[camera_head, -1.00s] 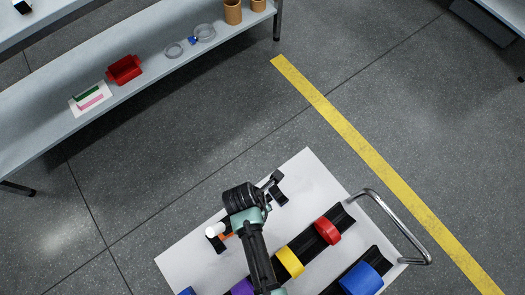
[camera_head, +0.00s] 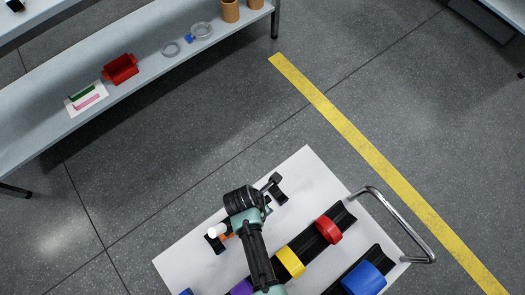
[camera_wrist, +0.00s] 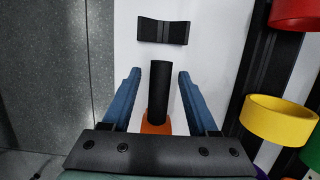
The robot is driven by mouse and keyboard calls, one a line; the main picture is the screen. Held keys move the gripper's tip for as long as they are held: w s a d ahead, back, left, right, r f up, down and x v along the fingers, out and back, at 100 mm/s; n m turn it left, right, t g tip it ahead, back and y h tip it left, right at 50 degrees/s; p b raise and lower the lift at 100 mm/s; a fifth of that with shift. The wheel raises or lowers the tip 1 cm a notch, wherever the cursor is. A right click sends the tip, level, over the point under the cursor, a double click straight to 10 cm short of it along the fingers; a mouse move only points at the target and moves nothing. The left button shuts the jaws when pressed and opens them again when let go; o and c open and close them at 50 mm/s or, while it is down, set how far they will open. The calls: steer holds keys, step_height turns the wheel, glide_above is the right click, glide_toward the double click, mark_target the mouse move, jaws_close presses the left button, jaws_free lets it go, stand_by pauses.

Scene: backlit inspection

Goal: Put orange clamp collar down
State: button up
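The orange clamp collar (camera_wrist: 152,126) shows in the wrist view at the foot of a black rod (camera_wrist: 158,90), partly hidden behind my gripper's crossbar. A small orange patch (camera_head: 226,237) shows beside my arm in the head view, mostly covered. My gripper (camera_wrist: 159,76) has its two blue fingers well apart, one on each side of the rod. Gaps show between the fingers and both the rod and the collar, so it is open. Whether the collar rests on the white board (camera_head: 307,165) or a support is hidden.
A black V-shaped block (camera_wrist: 163,31) lies just beyond the fingertips. Red (camera_head: 328,229), yellow (camera_head: 290,262) and blue (camera_head: 363,279) rings sit in black troughs to the right. A metal handle (camera_head: 412,220) edges the board. A shelf (camera_head: 140,95) stands at upper left.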

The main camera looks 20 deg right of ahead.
steer(key=w+p+v, duration=0.1)
steer(key=p+v, duration=0.4)
steer(key=v, duration=0.7)
steer(key=w+a+r+m+t, duration=0.1)
steer(key=w+r+m+t, duration=0.45)
steer(key=w+r, duration=0.9)
steer(key=w+a+r+m+t+y, duration=0.1)
steer(key=w+r+m+t, duration=0.3)
steer(key=r, duration=0.7)
steer(key=w+r+m+t, duration=0.1)
steer(key=w+r+t, duration=0.4)
steer(key=r, duration=0.7)
step_height(320, 180, up, 16)
steer(key=m+t, duration=0.4)
steer(key=s+r+m+t, duration=0.3)
steer(key=s+r, duration=0.3)
steer(key=r, duration=0.6)
steer(key=s+a+r+m+t+y, duration=0.1)
steer(key=s+r+m+t, duration=0.3)
steer(key=s+r, duration=0.3)
step_height(320, 180, up, 5)
steer(key=shift+a+f+t+y, duration=0.15)
steer(key=shift+t+y, duration=0.15)
steer(key=shift+t, duration=0.25)
steer(key=shift+s, duration=0.15)
